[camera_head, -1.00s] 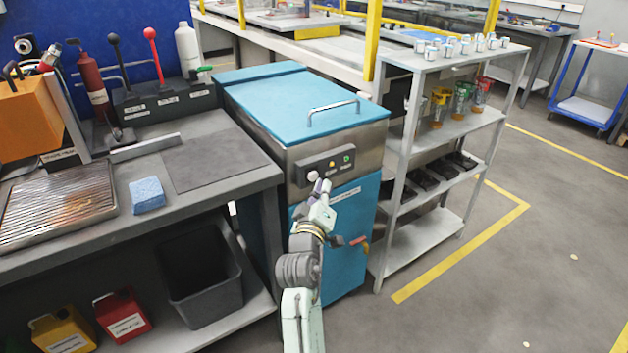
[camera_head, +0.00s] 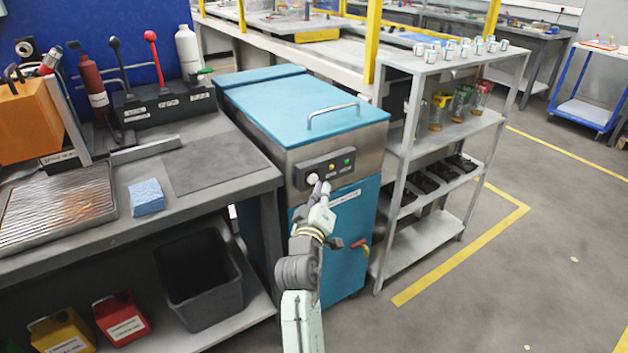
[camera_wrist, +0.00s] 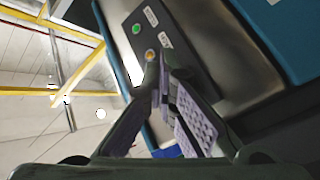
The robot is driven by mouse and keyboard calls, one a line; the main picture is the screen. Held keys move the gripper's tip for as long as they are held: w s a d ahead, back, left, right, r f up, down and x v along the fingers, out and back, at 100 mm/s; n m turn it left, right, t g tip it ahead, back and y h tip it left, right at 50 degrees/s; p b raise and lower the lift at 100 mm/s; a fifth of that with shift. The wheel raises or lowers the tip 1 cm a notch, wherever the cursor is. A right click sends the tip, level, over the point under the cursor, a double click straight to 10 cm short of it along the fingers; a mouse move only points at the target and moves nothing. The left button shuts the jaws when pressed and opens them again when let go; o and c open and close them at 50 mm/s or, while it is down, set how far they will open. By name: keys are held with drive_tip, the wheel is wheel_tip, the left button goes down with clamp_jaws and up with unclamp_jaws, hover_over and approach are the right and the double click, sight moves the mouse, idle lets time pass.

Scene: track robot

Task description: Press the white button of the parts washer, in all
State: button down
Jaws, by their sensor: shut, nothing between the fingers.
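The parts washer (camera_head: 300,100) is a blue cabinet with a steel front band. Its dark control panel (camera_head: 325,168) carries a white button (camera_head: 312,178) at the left, then a yellow and a green one. My gripper (camera_head: 321,188) is shut and empty, its tips just right of and below the white button in the head view. I cannot tell whether they touch it. In the wrist view the fingertips (camera_wrist: 162,62) meet close to the panel, beside the yellow button (camera_wrist: 150,55); the green button (camera_wrist: 137,28) is farther up. The white button is hidden there.
A workbench (camera_head: 225,180) with a blue sponge (camera_head: 146,197) stands left of the washer. A grey shelf rack (camera_head: 440,65) with small cans and jars stands close on the right. A red-handled valve (camera_head: 359,243) sticks out low on the washer. Floor is open at the right.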

drive_tip(key=shift+w+a, duration=0.1)
idle(0.4)
drive_tip(key=shift+w+a, duration=0.15)
drive_tip(key=shift+w, duration=0.1)
drive_tip(key=shift+w+a+b, duration=0.25)
drive_tip(key=shift+w+b, duration=0.05)
drive_tip(key=shift+w, duration=0.05)
idle(0.6)
idle(0.4)
drive_tip(key=shift+s+d+p, duration=0.35)
drive_tip(key=shift+s+d, duration=0.15)
drive_tip(key=shift+s, duration=0.2)
drive_tip(key=s+d+p, duration=0.1)
drive_tip(key=s, duration=0.1)
drive_tip(key=s+d+p, duration=0.1)
drive_tip(key=s+d, duration=0.1)
idle(0.7)
